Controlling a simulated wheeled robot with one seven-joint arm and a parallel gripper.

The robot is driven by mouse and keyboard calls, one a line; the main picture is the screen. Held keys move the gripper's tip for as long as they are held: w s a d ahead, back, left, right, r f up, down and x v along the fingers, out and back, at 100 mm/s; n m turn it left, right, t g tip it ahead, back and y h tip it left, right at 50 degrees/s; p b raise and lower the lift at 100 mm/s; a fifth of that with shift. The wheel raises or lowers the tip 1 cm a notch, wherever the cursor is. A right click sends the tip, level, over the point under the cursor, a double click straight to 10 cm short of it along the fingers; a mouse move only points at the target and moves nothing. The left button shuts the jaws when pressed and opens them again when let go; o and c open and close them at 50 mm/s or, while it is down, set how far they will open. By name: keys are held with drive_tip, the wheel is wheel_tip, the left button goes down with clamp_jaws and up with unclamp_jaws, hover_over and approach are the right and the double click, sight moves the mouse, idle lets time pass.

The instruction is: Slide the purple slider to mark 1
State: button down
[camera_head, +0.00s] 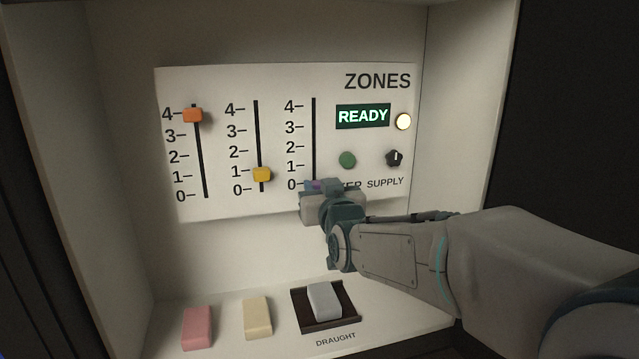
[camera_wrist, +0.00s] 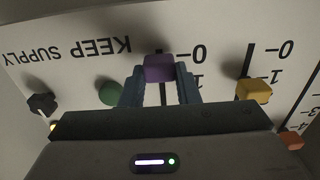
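The purple slider (camera_head: 314,185) sits at the bottom of the right-hand slot, by the 0 mark, mostly hidden behind my gripper in the head view. In the wrist view, which is upside down, the purple slider (camera_wrist: 159,68) shows clearly beside the 0. My gripper (camera_head: 322,187) is at the panel's lower edge. In the wrist view my gripper (camera_wrist: 160,74) has one finger on each side of the purple knob, with no clear gap, and looks shut on it. The 1 mark (camera_head: 291,166) is just above on the same scale.
The yellow slider (camera_head: 262,175) stands near 1 on the middle scale and the orange slider (camera_head: 193,115) near 4 on the left. A green button (camera_head: 347,160) and black knob (camera_head: 394,158) are to the right. Several blocks lie on the ledge below.

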sight(313, 162)
wheel_tip(313, 162, up, 4)
drive_tip(key=shift+a+r+p, duration=0.1)
drive_tip(key=shift+p, duration=0.85)
drive_tip(key=c, duration=1.1)
unclamp_jaws()
drive_tip(key=shift+s+a, duration=0.1)
drive_tip(key=shift+a, duration=0.05)
